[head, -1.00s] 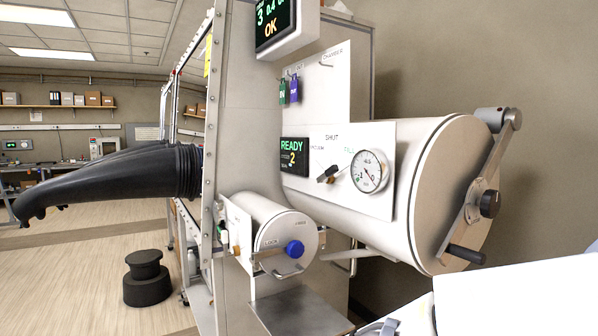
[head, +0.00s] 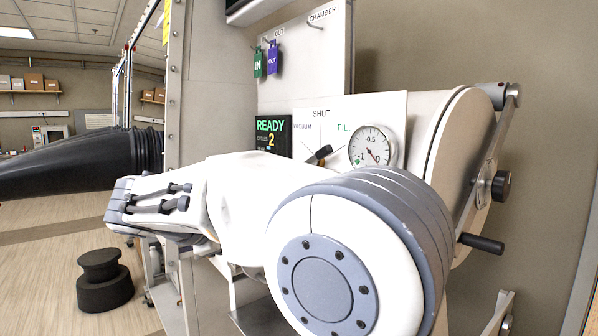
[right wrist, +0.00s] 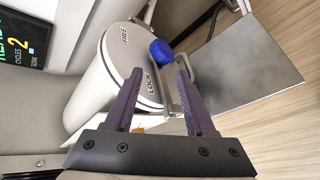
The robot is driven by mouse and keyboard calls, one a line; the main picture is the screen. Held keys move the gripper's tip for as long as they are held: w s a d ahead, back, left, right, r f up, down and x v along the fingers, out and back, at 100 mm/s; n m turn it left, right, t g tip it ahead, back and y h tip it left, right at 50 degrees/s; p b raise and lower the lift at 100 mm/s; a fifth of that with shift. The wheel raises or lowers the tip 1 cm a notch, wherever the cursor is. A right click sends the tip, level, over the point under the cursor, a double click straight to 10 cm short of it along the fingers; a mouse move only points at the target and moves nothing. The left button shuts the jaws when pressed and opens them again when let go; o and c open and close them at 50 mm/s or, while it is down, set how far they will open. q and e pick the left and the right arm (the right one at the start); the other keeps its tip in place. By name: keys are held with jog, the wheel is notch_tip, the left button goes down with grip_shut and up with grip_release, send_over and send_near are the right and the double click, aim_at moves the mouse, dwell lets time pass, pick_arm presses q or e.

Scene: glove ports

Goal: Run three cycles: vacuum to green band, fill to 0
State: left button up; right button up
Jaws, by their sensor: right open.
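The gauge (head: 372,147) reads with its needle near 0; its green mark is at the lower left by -1. The black valve handle (head: 320,154) sits left of it, among the labels VACUUM, SHUT and FILL; its exact setting is hard to tell. The display (head: 271,134) shows READY and 2. My right gripper (right wrist: 160,66) is open and empty, its fingertips in front of the small cylinder (right wrist: 112,75) with a blue knob (right wrist: 160,50) and FREE and LOCK labels. My right arm hides that cylinder in the head view. My left gripper is not in view.
The large chamber (head: 462,125) with its door lever (head: 488,170) stands at the right. A black glove (head: 80,165) sticks out at the left. A metal shelf (right wrist: 245,75) lies by the small cylinder.

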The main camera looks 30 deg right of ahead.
jog(key=w+d+r+m+g+h, duration=0.1)
jog(key=w+d+r+m+h, duration=0.1)
jog(key=d+r+h, duration=0.5)
jog(key=m+g, duration=0.2)
send_near(321, 153)
jog(key=d, duration=0.7)
jog(key=w+d, duration=0.1)
jog(key=d, duration=0.3)
jog(key=shift+r+b, duration=0.1)
jog(key=shift+b, duration=0.2)
grip_shut()
